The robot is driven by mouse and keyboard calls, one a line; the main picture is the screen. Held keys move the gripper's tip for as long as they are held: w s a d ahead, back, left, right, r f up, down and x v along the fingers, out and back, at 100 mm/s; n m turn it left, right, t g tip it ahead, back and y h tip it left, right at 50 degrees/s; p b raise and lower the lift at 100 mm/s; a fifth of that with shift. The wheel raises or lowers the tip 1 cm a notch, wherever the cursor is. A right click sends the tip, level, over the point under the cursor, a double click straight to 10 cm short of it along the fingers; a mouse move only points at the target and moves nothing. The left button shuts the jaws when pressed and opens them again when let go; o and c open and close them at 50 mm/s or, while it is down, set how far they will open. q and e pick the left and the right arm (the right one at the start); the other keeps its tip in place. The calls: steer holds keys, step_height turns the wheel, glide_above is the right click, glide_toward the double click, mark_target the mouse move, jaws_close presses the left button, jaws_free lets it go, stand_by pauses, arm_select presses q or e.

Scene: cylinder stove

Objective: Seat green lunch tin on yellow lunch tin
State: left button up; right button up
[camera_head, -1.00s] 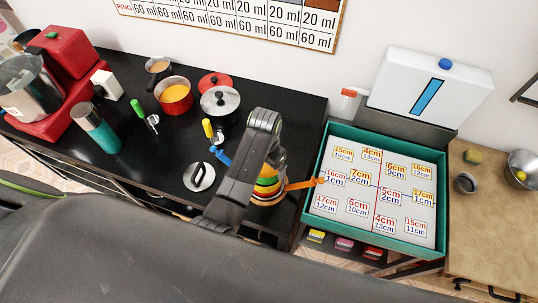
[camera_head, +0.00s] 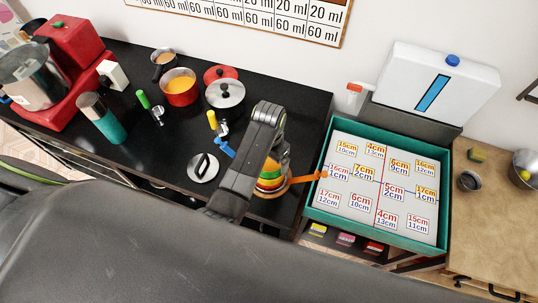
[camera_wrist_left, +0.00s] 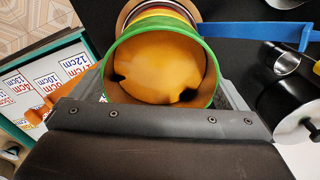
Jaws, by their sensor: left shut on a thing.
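The green lunch tin (camera_wrist_left: 208,50) is nearest the camera in the left wrist view, its round opening facing me and its inside orange-yellow. My left gripper (camera_wrist_left: 160,85) is shut on it, with a grey finger on each side. Just beyond its rim are red, yellow and white bands of the stack; the yellow lunch tin is mostly hidden there. In the head view the coloured stack (camera_head: 271,183) sits low on the counter, partly behind my left arm. I cannot tell whether the green tin touches the tin below. My right gripper is not in view.
An orange strap (camera_head: 304,179) and a blue strap (camera_head: 224,148) stick out beside the stack. A lid with a black handle (camera_head: 203,167) lies to its left. A silver pot (camera_head: 225,96) and a red pot (camera_head: 180,88) stand behind. A teal-edged tray (camera_head: 321,163) is at right.

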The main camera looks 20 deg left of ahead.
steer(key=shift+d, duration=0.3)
arm_select(q)
steer(key=shift+f, duration=0.6)
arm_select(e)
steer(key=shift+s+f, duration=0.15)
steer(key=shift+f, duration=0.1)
arm_select(q)
steer(key=o, duration=0.7)
steer(key=shift+r, duration=0.1)
